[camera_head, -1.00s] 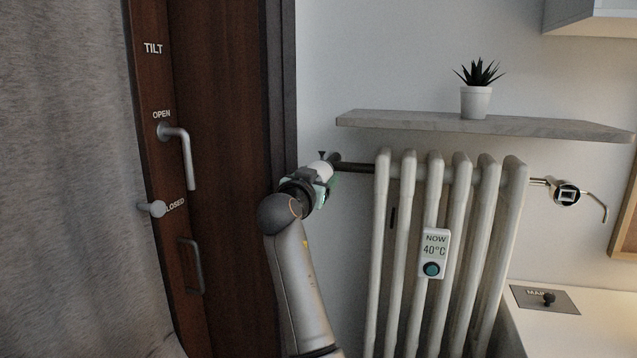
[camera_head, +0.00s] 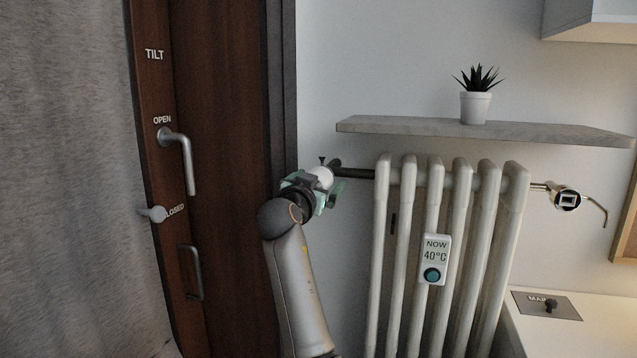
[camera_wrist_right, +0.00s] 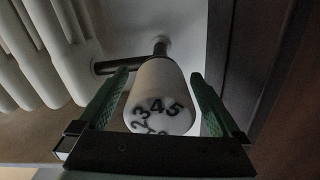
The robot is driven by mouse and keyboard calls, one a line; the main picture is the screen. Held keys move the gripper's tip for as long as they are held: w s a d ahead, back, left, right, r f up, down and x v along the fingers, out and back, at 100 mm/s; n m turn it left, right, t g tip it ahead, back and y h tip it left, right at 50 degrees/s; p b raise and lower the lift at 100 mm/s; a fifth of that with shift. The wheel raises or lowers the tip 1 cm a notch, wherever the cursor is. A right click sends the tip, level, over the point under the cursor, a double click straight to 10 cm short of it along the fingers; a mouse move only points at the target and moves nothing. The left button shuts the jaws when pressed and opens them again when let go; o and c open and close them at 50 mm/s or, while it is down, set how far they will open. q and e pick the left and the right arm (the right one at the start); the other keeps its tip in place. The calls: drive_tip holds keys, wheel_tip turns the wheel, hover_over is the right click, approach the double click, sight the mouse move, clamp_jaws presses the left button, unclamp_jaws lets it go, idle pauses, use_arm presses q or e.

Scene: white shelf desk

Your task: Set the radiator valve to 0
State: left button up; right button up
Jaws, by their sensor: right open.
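The radiator valve is a white knob (camera_head: 321,177) at the left end of the radiator's dark pipe. In the right wrist view the knob (camera_wrist_right: 158,100) shows black numbers on its end face; 2, 3, 4 and 5 are readable, and the lower part is hidden by the gripper body. My right gripper (camera_wrist_right: 158,85) is open, with one green finger on each side of the knob and visible gaps between. In the head view my right gripper (camera_head: 318,190) is at the knob. My left gripper is not in view.
A shelf (camera_head: 480,129) with a potted plant (camera_head: 475,106) is above. A dark brown door or window frame (camera_head: 225,150) with handles stands close left of my arm. A white desk (camera_head: 560,335) is at lower right.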

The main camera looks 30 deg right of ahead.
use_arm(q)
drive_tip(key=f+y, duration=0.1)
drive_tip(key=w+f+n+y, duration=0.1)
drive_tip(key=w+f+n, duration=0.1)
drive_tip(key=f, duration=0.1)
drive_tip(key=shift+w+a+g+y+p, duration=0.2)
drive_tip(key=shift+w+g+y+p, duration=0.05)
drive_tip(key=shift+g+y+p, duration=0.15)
use_arm(e)
drive_tip(key=v, duration=1.2)
drive_tip(key=shift+s+a, duration=0.15)
drive_tip(key=shift+a, duration=0.05)
